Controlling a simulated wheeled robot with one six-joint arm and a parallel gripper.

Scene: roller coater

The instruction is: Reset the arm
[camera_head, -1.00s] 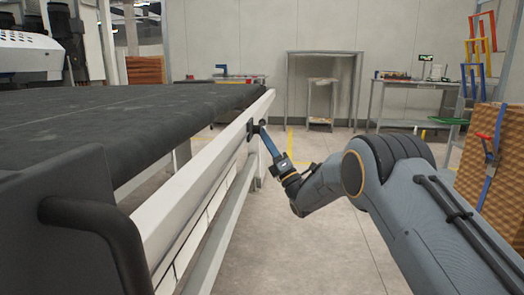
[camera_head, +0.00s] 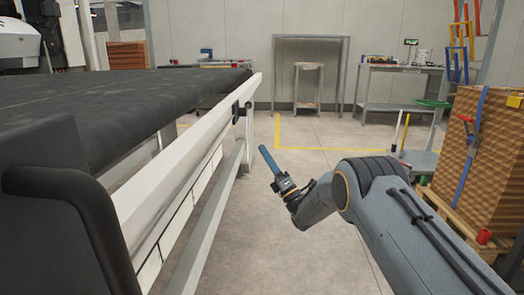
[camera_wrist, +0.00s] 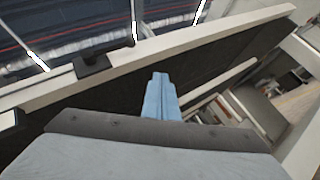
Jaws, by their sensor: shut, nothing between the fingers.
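My gripper (camera_head: 264,150) is in the middle of the head view, at the end of my grey arm. Its blue fingers are together and hold nothing. It points up and to the left, in front of the floor to the right of the conveyor's white side rail (camera_head: 190,150). A gap of floor shows between the fingertips and the rail. In the wrist view the shut blue fingers (camera_wrist: 160,98) show at the centre, with a white beam and a dark panel beyond them.
The black conveyor belt (camera_head: 90,100) fills the left, with a dark rounded handle (camera_head: 75,200) in front. A stack of brown boards (camera_head: 472,170) stands at the right. Workbenches (camera_head: 400,85) and a metal frame (camera_head: 310,45) stand at the back wall. The middle floor is clear.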

